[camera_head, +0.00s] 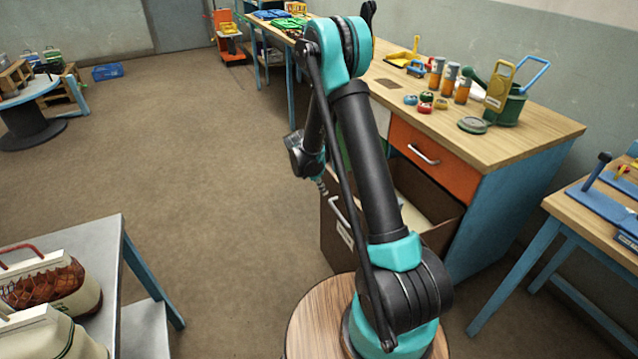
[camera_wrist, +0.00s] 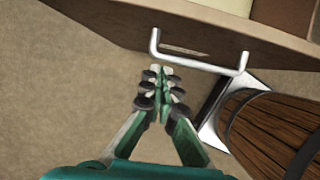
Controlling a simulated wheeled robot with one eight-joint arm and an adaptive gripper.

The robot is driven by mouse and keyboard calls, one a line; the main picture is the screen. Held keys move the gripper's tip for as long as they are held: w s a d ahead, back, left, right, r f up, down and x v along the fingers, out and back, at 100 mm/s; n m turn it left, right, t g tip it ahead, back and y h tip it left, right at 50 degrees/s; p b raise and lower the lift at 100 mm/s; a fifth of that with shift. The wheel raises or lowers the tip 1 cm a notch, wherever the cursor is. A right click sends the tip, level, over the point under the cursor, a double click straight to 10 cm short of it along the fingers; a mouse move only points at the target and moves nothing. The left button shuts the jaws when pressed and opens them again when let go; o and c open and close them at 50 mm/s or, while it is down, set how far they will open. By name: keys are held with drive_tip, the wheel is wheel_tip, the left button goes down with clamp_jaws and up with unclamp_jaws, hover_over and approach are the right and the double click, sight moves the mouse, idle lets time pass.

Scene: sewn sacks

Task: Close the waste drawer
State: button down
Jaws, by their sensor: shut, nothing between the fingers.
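The waste drawer (camera_head: 437,236) is the dark brown lower drawer of the workbench, and it stands pulled out. Its front faces left in the head view and has a pale bar handle (camera_head: 343,218). The drawer front also shows along the top of the wrist view (camera_wrist: 120,32), with the metal handle (camera_wrist: 200,65) across it. My gripper (camera_wrist: 160,72) is shut and empty, its fingertips right by the left part of the handle. I cannot tell whether they touch it. In the head view my gripper (camera_head: 323,190) is small beside the drawer front, and my arm hides part of the drawer.
An orange drawer (camera_head: 433,160) above is shut. The bench top (camera_head: 500,140) holds jars, small round tins and a green watering can (camera_head: 508,105). A grey table (camera_head: 95,240) with sacks stands at lower left. A side table (camera_head: 590,220) is at right. The floor left of the drawer is clear.

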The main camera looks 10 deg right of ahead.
sight(331, 201)
drive_tip(key=x, duration=0.3)
drive_tip(key=shift+f, duration=0.1)
drive_tip(key=d, duration=0.2)
drive_tip(key=shift+w+d, duration=0.25)
drive_tip(key=shift+w, duration=0.1)
drive_tip(key=shift+w+d, duration=0.2)
drive_tip(key=shift+d, duration=0.45)
drive_tip(key=shift+d, duration=0.1)
drive_tip(key=w+d, duration=0.3)
drive_tip(key=d, duration=0.7)
drive_tip(key=w+d, duration=0.3)
drive_tip(key=d, duration=0.7)
drive_tip(key=w+d, duration=0.4)
drive_tip(key=d, duration=0.6)
drive_tip(key=shift+d, duration=0.15)
